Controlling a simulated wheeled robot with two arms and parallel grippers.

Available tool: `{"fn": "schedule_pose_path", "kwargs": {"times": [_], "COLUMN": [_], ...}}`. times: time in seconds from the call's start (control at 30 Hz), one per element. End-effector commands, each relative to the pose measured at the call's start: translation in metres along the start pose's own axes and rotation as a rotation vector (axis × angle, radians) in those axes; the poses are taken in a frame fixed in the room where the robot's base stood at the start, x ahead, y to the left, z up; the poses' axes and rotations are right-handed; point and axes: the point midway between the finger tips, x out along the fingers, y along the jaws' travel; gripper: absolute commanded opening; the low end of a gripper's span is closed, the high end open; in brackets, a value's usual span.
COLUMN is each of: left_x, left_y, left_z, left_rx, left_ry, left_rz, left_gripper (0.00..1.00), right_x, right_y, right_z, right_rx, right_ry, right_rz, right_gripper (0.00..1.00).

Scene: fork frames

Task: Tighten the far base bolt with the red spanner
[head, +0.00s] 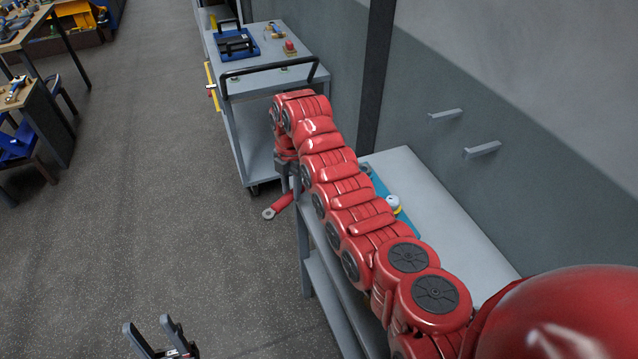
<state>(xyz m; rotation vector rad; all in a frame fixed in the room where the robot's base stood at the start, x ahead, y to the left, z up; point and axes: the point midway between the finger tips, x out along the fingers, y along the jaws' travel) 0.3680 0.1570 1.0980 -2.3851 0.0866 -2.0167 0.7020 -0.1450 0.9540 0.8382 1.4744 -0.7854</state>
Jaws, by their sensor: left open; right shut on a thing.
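The red spanner (279,206) hangs at a slant beyond the left edge of the grey bench, its ring end low and to the left. My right gripper (290,183) is shut on it at its upper end, partly hidden by my red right arm. My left gripper (148,326) is open and empty at the bottom of the view, over the floor. I cannot make out the far base bolt; my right arm covers much of the bench.
The grey bench (455,222) stands against the wall, with a blue mat (411,221) and a white and yellow item (394,203) on it. A grey trolley (298,72) with a black handle stands behind. Wall brackets (482,150) jut out at right. The floor at left is open.

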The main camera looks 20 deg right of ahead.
Motion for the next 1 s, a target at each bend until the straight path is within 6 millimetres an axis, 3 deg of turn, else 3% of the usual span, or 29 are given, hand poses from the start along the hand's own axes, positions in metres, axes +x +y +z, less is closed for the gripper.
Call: {"fn": "schedule_pose_path", "kwargs": {"times": [0.33, 1.0], "left_x": [-0.004, 0.011], "left_y": [0.000, -0.001], "left_z": [0.001, -0.002], "left_rx": [0.000, 0.000], "left_ry": [0.000, 0.000], "left_rz": [0.000, 0.000], "left_gripper": [0.50, 0.50], "right_x": [-0.012, -0.035], "right_y": [0.001, 0.000], "right_z": [-0.001, -0.002], "right_rx": [0.000, 0.000], "right_ry": [-0.001, -0.001], "right_rz": [0.002, 0.002], "right_gripper": [0.00, 0.00]}}
